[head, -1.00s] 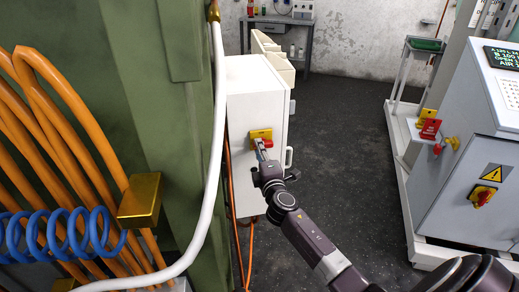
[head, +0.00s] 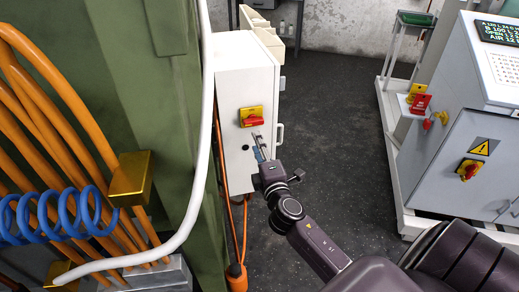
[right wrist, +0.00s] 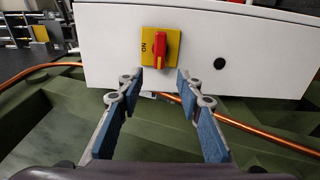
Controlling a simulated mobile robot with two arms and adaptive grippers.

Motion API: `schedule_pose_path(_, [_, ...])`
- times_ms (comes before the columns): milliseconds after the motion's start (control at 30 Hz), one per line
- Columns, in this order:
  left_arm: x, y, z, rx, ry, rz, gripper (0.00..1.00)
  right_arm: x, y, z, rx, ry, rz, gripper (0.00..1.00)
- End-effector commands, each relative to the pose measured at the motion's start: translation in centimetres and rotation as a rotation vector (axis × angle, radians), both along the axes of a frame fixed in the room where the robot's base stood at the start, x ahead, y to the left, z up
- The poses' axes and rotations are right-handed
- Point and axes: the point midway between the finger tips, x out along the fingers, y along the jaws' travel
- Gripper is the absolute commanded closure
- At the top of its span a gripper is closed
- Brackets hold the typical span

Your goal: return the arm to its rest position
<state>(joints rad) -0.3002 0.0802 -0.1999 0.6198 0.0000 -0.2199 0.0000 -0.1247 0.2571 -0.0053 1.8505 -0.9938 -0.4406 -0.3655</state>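My right gripper (head: 259,143) is in front of the white cabinet (head: 232,81), just below its yellow switch plate with a red handle (head: 252,119). In the right wrist view, the two blue-padded fingers of the right gripper (right wrist: 157,84) stand apart with nothing between them. There the red handle (right wrist: 159,47) on its yellow plate lies beyond the fingertips, with a visible gap. In the head view, the handle lies about horizontal. My right arm reaches in from the lower right. My left gripper is not in view.
A green machine column (head: 150,100), orange hoses (head: 65,130) and a white pipe (head: 203,130) stand close on the left. A grey control cabinet (head: 450,150) with red and yellow switches stands on the right. Dark floor (head: 335,130) lies open between them.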

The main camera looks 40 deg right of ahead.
Motion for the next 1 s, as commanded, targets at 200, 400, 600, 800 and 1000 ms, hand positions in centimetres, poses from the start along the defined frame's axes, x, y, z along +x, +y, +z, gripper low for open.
schedule_pose_path(200, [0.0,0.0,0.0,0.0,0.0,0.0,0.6,-1.8,0.7,0.0,0.0,0.0,0.0,0.67])
schedule_pose_path(400, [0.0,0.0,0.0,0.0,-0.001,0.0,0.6,-1.9,0.7,0.0,-0.001,-0.001,0.0,0.67])
schedule_pose_path(600, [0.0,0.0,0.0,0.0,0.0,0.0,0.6,-1.9,0.7,0.0,-0.001,-0.001,0.0,0.67])
schedule_pose_path(800, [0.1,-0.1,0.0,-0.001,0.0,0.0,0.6,-1.9,0.7,-0.3,0.002,0.003,0.001,0.67])
schedule_pose_path(1000, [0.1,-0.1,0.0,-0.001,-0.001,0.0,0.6,-2.3,1.3,-7.6,0.118,0.112,0.011,0.67])
